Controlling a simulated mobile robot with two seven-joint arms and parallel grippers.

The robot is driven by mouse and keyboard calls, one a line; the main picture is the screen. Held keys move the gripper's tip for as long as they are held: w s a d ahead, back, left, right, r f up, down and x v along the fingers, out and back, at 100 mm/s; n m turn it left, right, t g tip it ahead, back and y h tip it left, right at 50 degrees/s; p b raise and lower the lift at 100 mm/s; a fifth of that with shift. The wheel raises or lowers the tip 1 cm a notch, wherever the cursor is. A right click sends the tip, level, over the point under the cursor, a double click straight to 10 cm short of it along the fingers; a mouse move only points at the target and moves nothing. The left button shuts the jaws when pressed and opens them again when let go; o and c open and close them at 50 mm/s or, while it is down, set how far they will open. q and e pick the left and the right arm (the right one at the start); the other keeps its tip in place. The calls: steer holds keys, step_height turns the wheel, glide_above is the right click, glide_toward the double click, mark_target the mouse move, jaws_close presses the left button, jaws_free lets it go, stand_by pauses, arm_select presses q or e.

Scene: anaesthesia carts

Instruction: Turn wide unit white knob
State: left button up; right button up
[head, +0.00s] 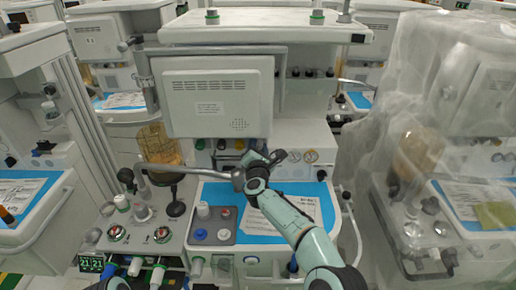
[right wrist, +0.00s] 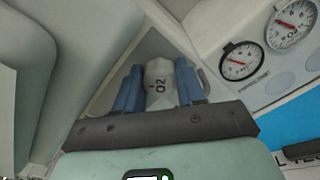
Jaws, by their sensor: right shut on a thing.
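The wide unit (head: 305,128) stands in the middle of the head view, with a row of small knobs under its grey monitor panel. My right gripper (head: 270,157) reaches up to the right end of this row. In the right wrist view, its two blue fingers (right wrist: 160,90) are shut on the white knob (right wrist: 160,76), one on each side. The knob is marked O2 and has a small red mark. In the head view the gripper and wrist hide the knob. My left gripper is not in view.
Round gauges (right wrist: 241,61) sit right of the knob. A curved metal tube (head: 185,169) crosses just left of my right wrist. Below is a blue worktop (head: 262,228) with papers. A plastic-covered cart (head: 440,130) stands at the right.

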steer(key=shift+n+b, duration=0.35)
steer(key=shift+n, duration=2.35)
steer(key=shift+r, duration=0.1)
steer(key=o, duration=0.8)
steer(key=shift+c, duration=0.2)
